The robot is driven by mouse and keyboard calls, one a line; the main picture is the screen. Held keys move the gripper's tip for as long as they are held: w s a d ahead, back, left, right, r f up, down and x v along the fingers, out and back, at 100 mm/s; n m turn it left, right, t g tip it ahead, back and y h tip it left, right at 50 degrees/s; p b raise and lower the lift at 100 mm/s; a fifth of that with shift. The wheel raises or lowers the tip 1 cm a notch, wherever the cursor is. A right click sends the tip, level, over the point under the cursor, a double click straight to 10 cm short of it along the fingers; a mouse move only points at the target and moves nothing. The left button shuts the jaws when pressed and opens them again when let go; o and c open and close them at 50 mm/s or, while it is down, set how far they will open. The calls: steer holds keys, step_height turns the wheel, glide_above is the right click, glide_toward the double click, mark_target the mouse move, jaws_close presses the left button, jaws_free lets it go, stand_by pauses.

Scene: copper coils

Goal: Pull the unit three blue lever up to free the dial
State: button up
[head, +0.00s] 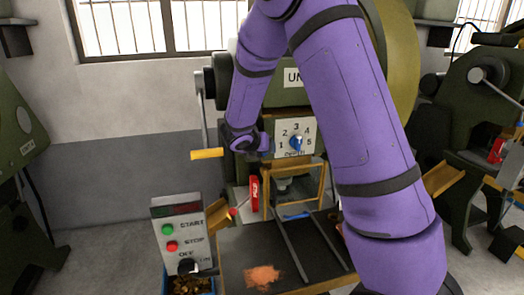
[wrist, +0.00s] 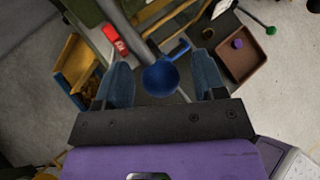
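A blue ball knob (wrist: 161,78), which looks like the end of the blue lever, lies between my gripper's fingers in the wrist view. My gripper (wrist: 161,84) is open, with a gap on each side of the knob. In the head view my purple wrist is beside the dial and my fingertips cannot be made out; the blue lever is not clearly seen there. The white dial (head: 296,138) carries numbers 1 to 5 and a blue pointer knob turned upward, near 3.
A yellow handle (head: 207,154) sticks out left of my wrist. A control box (head: 181,235) with start and stop buttons stands in front. A red part (head: 254,193) is below the dial. A brown tray (wrist: 252,66) lies at the right in the wrist view.

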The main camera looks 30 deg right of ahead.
steer(key=shift+a+f, duration=0.1)
steer(key=v, duration=1)
steer(key=shift+s+a+r, duration=0.2)
steer(key=shift+r, duration=0.1)
steer(key=s+d+r+m+g+y, duration=0.1)
steer(key=s+r+m+y, duration=0.1)
steer(key=s+r+m, duration=0.35)
steer(key=s+d+r+m+g+y, duration=0.1)
steer(key=s+r+m, duration=0.2)
steer(key=s+m, duration=0.55)
steer(key=s+a+r+m+t+y, duration=0.1)
steer(key=s+a+r+m+y, duration=0.1)
steer(key=s+m, duration=0.5)
steer(key=s+a+r+m+t+y, duration=0.1)
steer(key=s+a+m+y, duration=0.3)
steer(key=s, duration=0.7)
steer(key=m, duration=0.2)
steer(key=shift+s+r+m, duration=0.25)
steer(key=shift+r+m, duration=0.15)
steer(key=shift+d, duration=0.15)
